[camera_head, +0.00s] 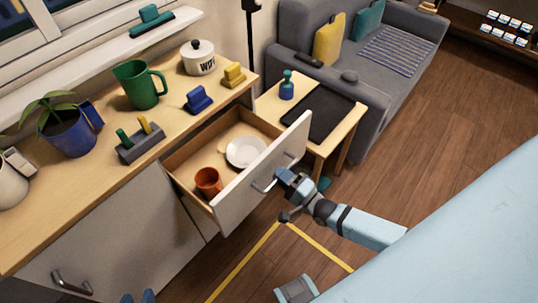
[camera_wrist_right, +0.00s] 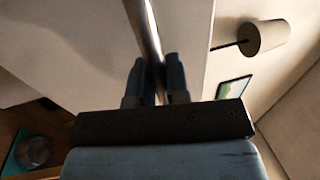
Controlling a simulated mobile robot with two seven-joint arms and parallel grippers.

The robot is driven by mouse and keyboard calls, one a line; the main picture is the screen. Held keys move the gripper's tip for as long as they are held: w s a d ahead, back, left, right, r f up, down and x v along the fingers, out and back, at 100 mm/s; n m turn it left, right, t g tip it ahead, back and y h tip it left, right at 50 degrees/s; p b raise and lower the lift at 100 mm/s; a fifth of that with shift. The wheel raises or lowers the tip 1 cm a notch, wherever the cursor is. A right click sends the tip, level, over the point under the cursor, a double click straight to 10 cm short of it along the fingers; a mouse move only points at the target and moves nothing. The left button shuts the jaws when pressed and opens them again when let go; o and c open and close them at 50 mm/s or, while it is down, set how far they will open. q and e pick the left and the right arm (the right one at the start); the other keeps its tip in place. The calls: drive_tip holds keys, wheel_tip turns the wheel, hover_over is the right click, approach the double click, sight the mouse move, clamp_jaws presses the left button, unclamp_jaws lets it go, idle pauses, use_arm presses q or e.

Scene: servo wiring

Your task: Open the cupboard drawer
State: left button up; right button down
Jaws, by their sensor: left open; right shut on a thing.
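The cupboard drawer (camera_head: 238,203) stands pulled out from under the wooden counter, its inside in view. My right gripper (camera_head: 281,177) is shut on the metal handle (camera_head: 264,187) on the drawer front. In the right wrist view the handle bar (camera_wrist_right: 146,40) runs between the two fingers of this gripper (camera_wrist_right: 156,78). A white plate (camera_head: 245,152) and an orange-brown cup (camera_head: 208,181) are inside the drawer. Only the fingertips of my left gripper (camera_head: 138,297) show, apart and empty, at the bottom edge below the cupboard.
The cupboard door (camera_head: 115,235) below the counter is closed. A green jug (camera_head: 138,85), a white pot (camera_head: 198,60) and a potted plant (camera_head: 68,133) stand on the counter. A side table (camera_head: 345,125) and grey sofa (camera_head: 290,40) are behind the drawer. Floor to the right is open.

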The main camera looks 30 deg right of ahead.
drive_tip(key=shift+s+d, duration=0.25)
drive_tip(key=shift+s, duration=0.4)
drive_tip(key=c, duration=1.2)
unclamp_jaws()
drive_tip(key=shift+c, duration=0.2)
drive_tip(key=shift+o, duration=0.6)
drive_tip(key=v, duration=1.3)
drive_tip(key=shift+s, duration=0.35)
